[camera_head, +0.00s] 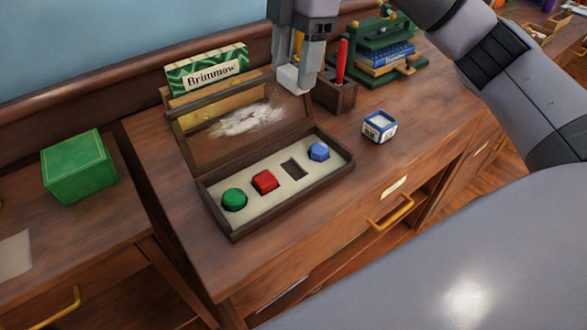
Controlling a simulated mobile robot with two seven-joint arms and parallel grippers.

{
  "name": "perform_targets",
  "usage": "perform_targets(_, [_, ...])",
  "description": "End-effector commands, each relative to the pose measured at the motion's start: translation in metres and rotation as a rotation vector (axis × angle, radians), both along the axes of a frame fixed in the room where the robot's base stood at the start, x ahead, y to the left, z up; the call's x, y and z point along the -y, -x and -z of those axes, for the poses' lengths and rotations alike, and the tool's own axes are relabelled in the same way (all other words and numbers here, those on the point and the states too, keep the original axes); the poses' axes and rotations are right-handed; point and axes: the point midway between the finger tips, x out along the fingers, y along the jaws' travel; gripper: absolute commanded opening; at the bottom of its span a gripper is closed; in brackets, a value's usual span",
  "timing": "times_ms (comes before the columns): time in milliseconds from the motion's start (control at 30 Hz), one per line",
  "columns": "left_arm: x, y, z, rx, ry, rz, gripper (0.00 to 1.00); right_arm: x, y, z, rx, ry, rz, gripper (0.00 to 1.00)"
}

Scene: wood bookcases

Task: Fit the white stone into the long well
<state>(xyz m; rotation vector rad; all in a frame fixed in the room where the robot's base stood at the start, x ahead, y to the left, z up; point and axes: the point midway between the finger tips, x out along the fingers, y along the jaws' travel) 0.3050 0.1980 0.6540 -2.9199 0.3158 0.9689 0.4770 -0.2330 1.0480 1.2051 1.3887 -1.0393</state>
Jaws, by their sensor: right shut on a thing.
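The white stone (288,78) is gripped at the tips of my right gripper (298,68), which is shut on it above the back of the desk. The stone is partly hidden by the fingers. Lower in the picture, the open stone box (236,239) lies on the desk. Its pale insert holds a green stone (234,199), a red stone (265,181) and a blue stone (319,151). The long well (295,170), a dark slot between the red and blue stones, is empty. My left gripper is not in view.
The box's raised lid (205,143) stands behind the insert. A wooden holder (334,95) with a red-handled tool stands right of the gripper. A small white-and-blue container (379,127) sits right of the box. A green book press (378,48) is at the back.

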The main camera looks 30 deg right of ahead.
Motion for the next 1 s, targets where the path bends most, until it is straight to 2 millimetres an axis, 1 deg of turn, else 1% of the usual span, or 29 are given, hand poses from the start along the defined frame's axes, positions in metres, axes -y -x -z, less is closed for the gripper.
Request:
perform_targets(133, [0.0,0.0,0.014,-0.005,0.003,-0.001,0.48,0.0,0.001,0.035,-0.006,0.0,-0.005,0.26])
perform_targets(233, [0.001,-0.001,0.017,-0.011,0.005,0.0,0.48,0.001,0.001,0.061,-0.007,0.002,-0.002,0.26])
perform_targets(400, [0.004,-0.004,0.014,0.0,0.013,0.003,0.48,0.001,0.001,0.104,-0.004,0.003,-0.001,0.26])
perform_targets(500, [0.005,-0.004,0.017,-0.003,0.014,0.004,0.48,0.001,0.001,0.123,-0.003,0.002,-0.001,0.26])
perform_targets(600, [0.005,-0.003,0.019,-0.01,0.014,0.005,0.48,0.0,0.0,0.135,-0.001,0.0,-0.001,0.26])
perform_targets(767, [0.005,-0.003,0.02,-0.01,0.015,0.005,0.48,0.001,0.0,0.147,-0.002,0.002,0.0,0.26])
perform_targets(900, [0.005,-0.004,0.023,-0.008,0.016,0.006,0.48,0.001,0.001,0.173,-0.003,0.001,0.0,0.26])
perform_targets(1000, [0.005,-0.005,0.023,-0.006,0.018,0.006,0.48,0.001,0.001,0.188,-0.002,0.001,0.0,0.26])
